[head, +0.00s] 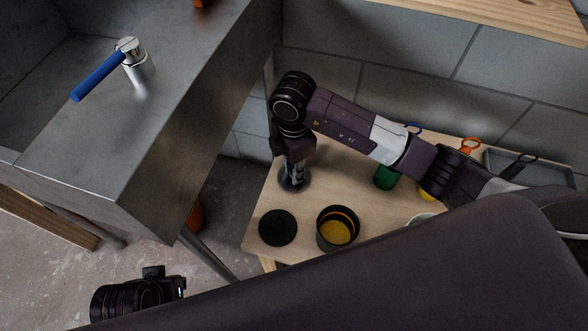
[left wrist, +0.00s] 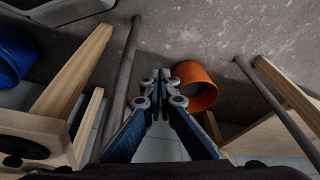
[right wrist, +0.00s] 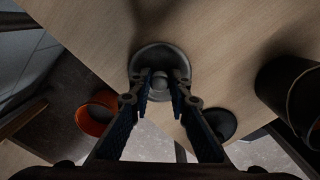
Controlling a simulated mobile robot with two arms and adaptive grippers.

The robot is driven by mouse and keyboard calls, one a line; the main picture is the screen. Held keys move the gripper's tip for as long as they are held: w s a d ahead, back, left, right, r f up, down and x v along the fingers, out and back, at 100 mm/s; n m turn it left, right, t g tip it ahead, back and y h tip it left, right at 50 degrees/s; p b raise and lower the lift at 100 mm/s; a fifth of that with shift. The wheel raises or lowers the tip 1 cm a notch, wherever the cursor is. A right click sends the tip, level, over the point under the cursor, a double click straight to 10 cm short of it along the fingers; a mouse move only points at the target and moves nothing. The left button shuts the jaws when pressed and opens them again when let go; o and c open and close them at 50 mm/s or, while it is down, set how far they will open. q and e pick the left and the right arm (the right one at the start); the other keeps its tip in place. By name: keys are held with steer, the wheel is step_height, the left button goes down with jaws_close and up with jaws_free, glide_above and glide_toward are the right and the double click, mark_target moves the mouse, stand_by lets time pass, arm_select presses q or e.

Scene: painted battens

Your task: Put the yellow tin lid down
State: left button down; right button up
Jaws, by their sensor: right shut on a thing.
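My right gripper (right wrist: 160,88) points down and is shut on the knob of a round grey lid (right wrist: 150,57). In the head view this lid (head: 286,184) is at the left part of the wooden table, at or just above its top; I cannot tell whether it touches. An open dark tin (head: 322,238) with yellow inside stands nearer the front. A second, black lid (head: 277,228) lies flat on the table left of that tin. My left gripper (left wrist: 158,92) is empty, its fingertips together, away from the table top.
A green tin (head: 386,178) stands behind my right arm. A grey tray (head: 555,171) is at the table's far right. A steel sink unit (head: 190,130) rises at the left. An orange bucket (left wrist: 197,87) is on the floor. Bare table (head: 337,185) lies right of the held lid.

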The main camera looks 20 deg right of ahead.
steer(key=o, duration=0.9)
steer(key=shift+o, duration=0.2)
arm_select(q)
steer(key=shift+r, duration=0.1)
